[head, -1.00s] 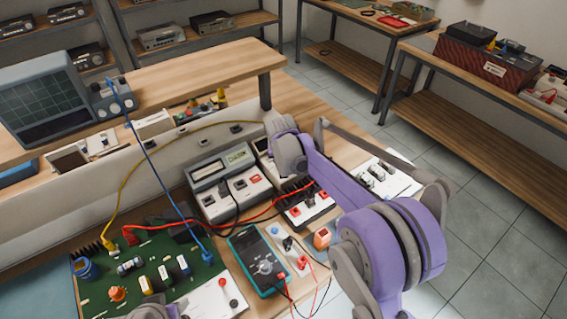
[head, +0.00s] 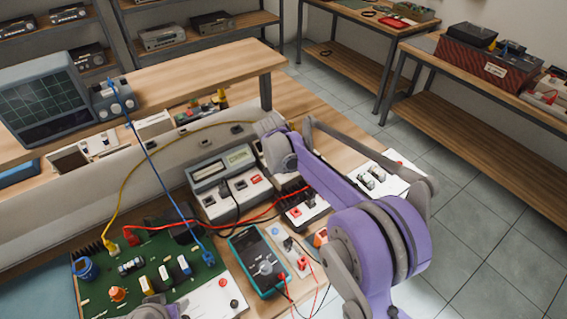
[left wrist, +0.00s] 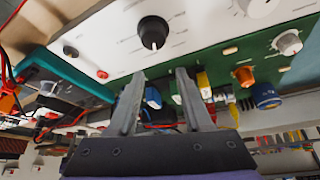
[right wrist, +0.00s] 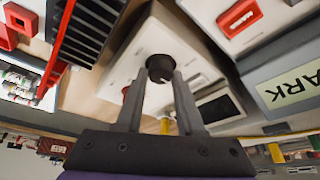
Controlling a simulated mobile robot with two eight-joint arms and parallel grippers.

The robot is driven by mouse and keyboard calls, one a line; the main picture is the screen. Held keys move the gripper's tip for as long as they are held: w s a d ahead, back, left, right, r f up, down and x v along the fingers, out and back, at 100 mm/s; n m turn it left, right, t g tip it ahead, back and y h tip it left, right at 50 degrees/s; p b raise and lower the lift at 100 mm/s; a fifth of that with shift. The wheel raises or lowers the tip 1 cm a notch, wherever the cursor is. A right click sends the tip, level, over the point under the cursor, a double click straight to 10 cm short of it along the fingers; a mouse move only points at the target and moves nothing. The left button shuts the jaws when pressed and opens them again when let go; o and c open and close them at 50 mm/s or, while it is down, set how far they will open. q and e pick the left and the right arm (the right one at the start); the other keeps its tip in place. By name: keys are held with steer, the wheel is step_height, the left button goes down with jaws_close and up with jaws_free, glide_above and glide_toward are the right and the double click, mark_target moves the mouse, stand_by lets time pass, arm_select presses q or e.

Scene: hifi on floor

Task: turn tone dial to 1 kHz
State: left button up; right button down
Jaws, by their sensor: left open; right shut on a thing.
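A small dark knob (right wrist: 160,64) stands on a white box (right wrist: 190,45) in the right wrist view. My right gripper (right wrist: 160,82) is shut on this knob, with a finger on each side; the knob's pointer and scale are not readable. In the head view the box (head: 258,148) is mostly hidden behind my right wrist. My left gripper (left wrist: 157,76) is open and empty in the left wrist view. A larger black dial with a white pointer (left wrist: 153,32) shows beyond its fingertips on a white panel with tick marks. I cannot tell from a label which dial is the tone dial.
A grey unit with a lit display (head: 238,157) stands beside the box; its screen partly reads "ARK" in the right wrist view (right wrist: 293,88). The green circuit board (head: 135,270), teal multimeter (head: 258,265) and red, yellow and blue cables crowd the bench.

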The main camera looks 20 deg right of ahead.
steer(key=c, duration=0.5)
jaws_free()
steer(key=shift+r, duration=0.1)
steer(key=v, duration=1)
steer(key=shift+s+a+r, duration=0.15)
steer(key=shift+r, duration=0.1)
steer(key=shift+s, duration=0.1)
steer(key=s+d+n+y, duration=0.1)
steer(key=s+d+n, duration=0.25)
steer(key=s, duration=1.35)
steer(key=s+f+n, duration=0.1)
steer(key=s+f, duration=0.1)
steer(key=s, duration=0.3)
steer(key=s+f+n+t+y, duration=0.1)
steer(key=s+f, duration=0.2)
steer(key=s, duration=0.2)
steer(key=s+f+n, duration=0.1)
steer(key=s+f, duration=0.1)
steer(key=s, duration=0.3)
steer(key=shift+s+f+n+t+y+p, duration=0.15)
steer(key=shift+f+n+t+y+p, duration=0.15)
steer(key=shift+f+n+t+p, duration=0.1)
